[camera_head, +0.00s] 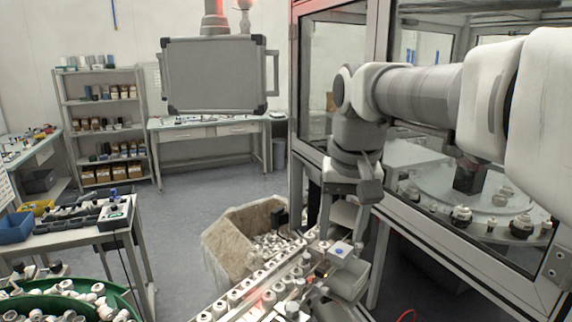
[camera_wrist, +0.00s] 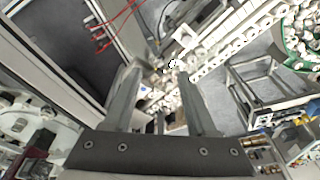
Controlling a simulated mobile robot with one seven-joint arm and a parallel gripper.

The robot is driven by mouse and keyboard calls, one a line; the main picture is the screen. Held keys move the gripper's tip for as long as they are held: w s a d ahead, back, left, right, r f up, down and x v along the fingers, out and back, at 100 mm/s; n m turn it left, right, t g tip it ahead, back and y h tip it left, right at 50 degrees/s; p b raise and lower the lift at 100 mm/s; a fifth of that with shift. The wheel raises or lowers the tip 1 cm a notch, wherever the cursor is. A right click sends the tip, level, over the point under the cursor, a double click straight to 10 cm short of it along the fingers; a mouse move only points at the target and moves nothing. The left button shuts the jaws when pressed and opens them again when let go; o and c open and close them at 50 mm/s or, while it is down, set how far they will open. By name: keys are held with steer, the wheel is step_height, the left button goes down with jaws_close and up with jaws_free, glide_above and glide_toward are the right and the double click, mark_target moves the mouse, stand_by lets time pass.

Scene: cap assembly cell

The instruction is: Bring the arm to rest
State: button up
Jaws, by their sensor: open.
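My gripper (camera_head: 351,228) hangs at the end of my arm, pointing down above the right side of the conveyor line in the head view. In the wrist view its two grey fingers (camera_wrist: 158,80) stand well apart, with nothing held between them. The conveyor line (camera_head: 262,287) carries rows of white caps and runs below and left of the gripper. The wrist view shows the line running diagonally beyond the fingertips. I cannot tell the exact height of the fingers above it.
A glass-walled machine cell (camera_head: 440,235) stands close on the right, beside my arm. A beige bin (camera_head: 228,245) with white parts is left of the line. A green bowl feeder (camera_head: 122,300) is at lower left. Open floor (camera_head: 195,205) lies behind.

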steer(key=s+d+f+t, duration=0.1)
steer(key=s+d+f, duration=0.1)
steer(key=s+f, duration=0.2)
steer(key=s+d+f+t, duration=0.2)
steer(key=s+f, duration=0.2)
steer(key=s, duration=0.7)
steer(key=shift+s+d+f+n, duration=0.2)
steer(key=shift+s+d+n, duration=0.05)
steer(key=shift+d+n, duration=0.15)
steer(key=shift+a, duration=0.1)
stand_by(0.6)
